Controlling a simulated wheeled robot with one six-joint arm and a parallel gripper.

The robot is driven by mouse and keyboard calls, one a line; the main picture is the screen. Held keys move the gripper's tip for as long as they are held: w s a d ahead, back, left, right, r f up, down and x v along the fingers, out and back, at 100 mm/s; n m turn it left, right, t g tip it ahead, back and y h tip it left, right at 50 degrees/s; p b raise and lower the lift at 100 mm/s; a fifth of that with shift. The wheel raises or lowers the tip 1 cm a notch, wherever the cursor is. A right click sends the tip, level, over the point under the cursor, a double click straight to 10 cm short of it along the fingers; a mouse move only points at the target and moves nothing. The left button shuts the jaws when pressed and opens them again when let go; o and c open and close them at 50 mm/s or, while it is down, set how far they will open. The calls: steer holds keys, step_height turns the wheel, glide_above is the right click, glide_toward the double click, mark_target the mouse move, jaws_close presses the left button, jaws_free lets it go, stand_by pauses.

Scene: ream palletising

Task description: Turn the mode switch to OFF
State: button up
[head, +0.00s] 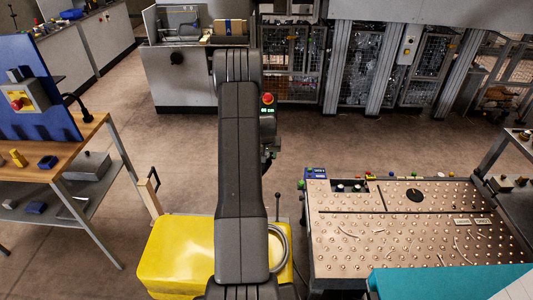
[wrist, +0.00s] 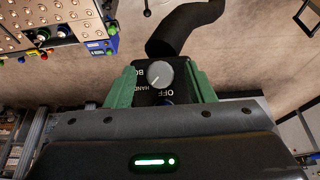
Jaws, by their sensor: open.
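The mode switch (wrist: 160,74) shows in the wrist view as a round silver-grey knob on a black plate. The plate carries white letters, upside down here, including OFF below the knob and HAND at lower left. Which position the knob's pointer marks is too small to tell surely. My gripper (wrist: 161,82) is open, with one green finger on either side of the plate and knob. Whether the fingers touch anything cannot be told. In the head view my own arm fills the middle, and I cannot make out the switch or fingertips there.
A ball-studded table (head: 400,235) stands at right, with a blue box (head: 315,174) at its corner. A wooden workbench (head: 75,150) with a blue panel (head: 35,90) is at left. Caged machines line the back. Open floor lies between. A dark curved part (wrist: 185,27) rises beyond the knob.

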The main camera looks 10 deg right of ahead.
steer(key=c, duration=1)
